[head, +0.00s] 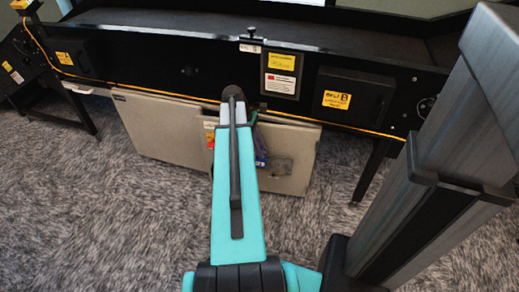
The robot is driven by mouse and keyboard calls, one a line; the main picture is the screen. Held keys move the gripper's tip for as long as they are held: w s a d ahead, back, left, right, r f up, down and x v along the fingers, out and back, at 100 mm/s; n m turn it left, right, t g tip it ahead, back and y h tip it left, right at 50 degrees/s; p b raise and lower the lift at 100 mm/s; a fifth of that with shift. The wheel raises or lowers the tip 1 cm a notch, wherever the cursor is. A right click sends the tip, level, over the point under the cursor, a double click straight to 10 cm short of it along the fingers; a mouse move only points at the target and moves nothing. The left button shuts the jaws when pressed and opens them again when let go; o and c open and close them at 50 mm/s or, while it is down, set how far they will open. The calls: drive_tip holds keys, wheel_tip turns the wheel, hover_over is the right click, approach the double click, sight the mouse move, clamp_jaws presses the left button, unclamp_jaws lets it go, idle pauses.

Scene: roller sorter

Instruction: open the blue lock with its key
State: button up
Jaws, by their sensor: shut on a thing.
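A small blue item (261,157), perhaps the blue lock, shows on the beige panel (165,130) just right of my teal arm. It is too small and partly covered to tell its shape. I cannot make out a key. My arm reaches forward over the panel, and my gripper is hidden behind it, so what it holds does not show.
Red and orange bits (210,141) show left of my arm, and a grey clear-looking piece (281,166) sits right of the blue item. A black conveyor (140,50) with yellow labels runs above the panel. Grey carpet (100,220) is clear in front.

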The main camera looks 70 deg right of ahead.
drive_tip(key=shift+a+n+h+b, duration=0.1)
drive_tip(key=shift+n+h+b, duration=0.4)
drive_tip(key=shift+n+b, duration=0.95)
drive_tip(key=shift+r, duration=0.1)
drive_tip(key=shift+p, duration=0.45)
drive_tip(key=shift+s+a+n+t+h+p, duration=0.1)
drive_tip(key=shift+n+t+h+p, duration=0.25)
drive_tip(key=shift+n+p, duration=0.9)
drive_tip(key=shift+s+a+n+t+h+p, duration=0.1)
drive_tip(key=shift+n+t+h+p, duration=0.25)
drive_tip(key=shift+n+p, duration=0.9)
drive_tip(key=shift+n+t+h+p, duration=0.6)
drive_tip(key=shift+n+p, duration=1.35)
drive_tip(key=shift+p, duration=0.25)
drive_tip(key=shift+r+p, duration=2.4)
drive_tip(key=shift+p, duration=0.05)
